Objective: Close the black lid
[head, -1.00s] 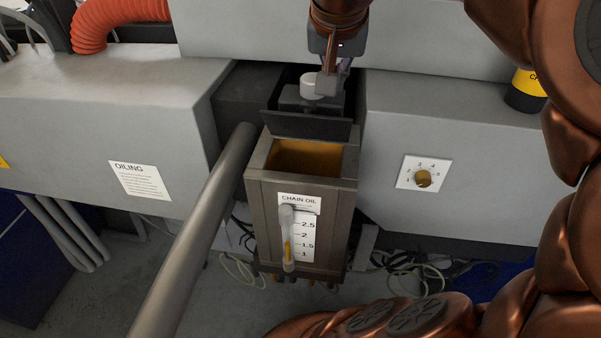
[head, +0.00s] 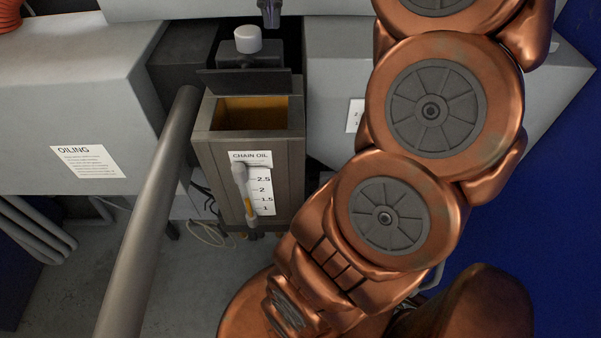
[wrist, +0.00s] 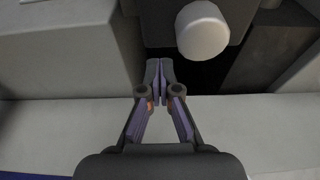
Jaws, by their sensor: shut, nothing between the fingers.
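The black lid (head: 245,82) stands raised at the back edge of the chain oil box (head: 205,150) in the head view. The box is open at the top, and amber oil (head: 252,113) shows inside. My gripper (head: 269,14) is at the top edge of the head view, behind and above the lid, beyond the white cap (head: 248,39). In the wrist view my gripper (wrist: 159,64) is shut with its fingertips together and nothing between them. The white cap (wrist: 202,31) is just right of the fingertips there. The lid is not clearly visible in the wrist view.
A thick grey pipe (head: 150,210) slants past the left of the box. Grey machine housings (head: 60,90) flank the box on both sides. My copper arm covers much of the right. An orange hose (head: 10,18) shows at the top left.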

